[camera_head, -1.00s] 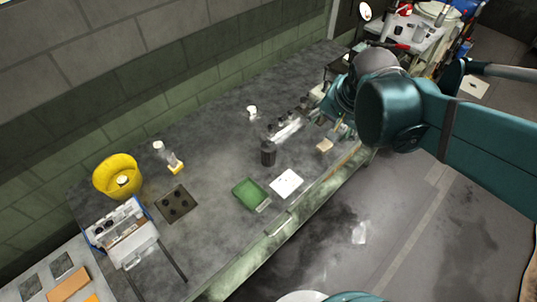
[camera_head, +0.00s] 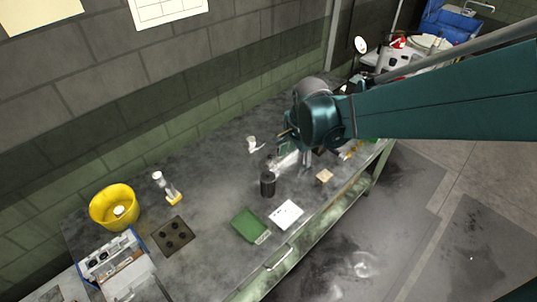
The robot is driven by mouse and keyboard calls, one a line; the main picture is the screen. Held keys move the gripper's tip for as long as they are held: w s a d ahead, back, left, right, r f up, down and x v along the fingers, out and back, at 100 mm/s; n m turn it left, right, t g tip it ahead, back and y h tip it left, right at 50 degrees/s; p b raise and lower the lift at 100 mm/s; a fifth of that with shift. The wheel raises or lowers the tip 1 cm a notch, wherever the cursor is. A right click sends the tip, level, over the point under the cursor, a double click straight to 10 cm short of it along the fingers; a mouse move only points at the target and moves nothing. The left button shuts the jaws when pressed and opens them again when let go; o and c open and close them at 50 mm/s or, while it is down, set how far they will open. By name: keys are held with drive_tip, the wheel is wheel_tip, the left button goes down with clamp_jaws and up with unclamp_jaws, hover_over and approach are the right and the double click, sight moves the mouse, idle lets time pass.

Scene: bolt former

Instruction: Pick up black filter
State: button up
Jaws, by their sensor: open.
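The black filter (camera_head: 268,186) is a dark upright cylinder standing on the grey workbench (camera_head: 215,195), near its middle. My gripper (camera_head: 284,146) is above the bench, up and slightly right of the filter in the picture. It is open, apart from the filter and seems to hold nothing. My teal arm reaches in from the right and its wrist hides part of the bench behind the gripper.
Near the filter are a green tray (camera_head: 247,224), a white sheet (camera_head: 286,214), a small tan block (camera_head: 324,176) and a white cup (camera_head: 251,142). A yellow bucket (camera_head: 112,207) and a dark plate with holes (camera_head: 172,236) stand at left. Bare bench lies left of the filter.

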sight(270, 177)
drive_tip(key=w+a+f+m, duration=0.1)
drive_tip(key=a+f, duration=0.1)
drive_tip(key=f, duration=0.2)
drive_tip(key=w+a+f+m+g, duration=0.1)
drive_tip(key=a+f+m, duration=0.1)
drive_tip(key=a+f, duration=0.1)
drive_tip(key=w+a+f+m+g, duration=0.1)
drive_tip(key=w+a+f+m, duration=0.1)
drive_tip(key=f, duration=0.3)
drive_tip(key=shift+a+f+h, duration=0.3)
drive_tip(key=shift+a+f, duration=0.1)
drive_tip(key=shift+a+f+m, duration=0.3)
drive_tip(key=shift+f, duration=0.25)
drive_tip(key=shift+f, duration=0.1)
drive_tip(key=shift+f, duration=1.2)
drive_tip(key=shift+f+b, duration=0.3)
drive_tip(key=shift+f, duration=2.3)
drive_tip(key=c, duration=1)
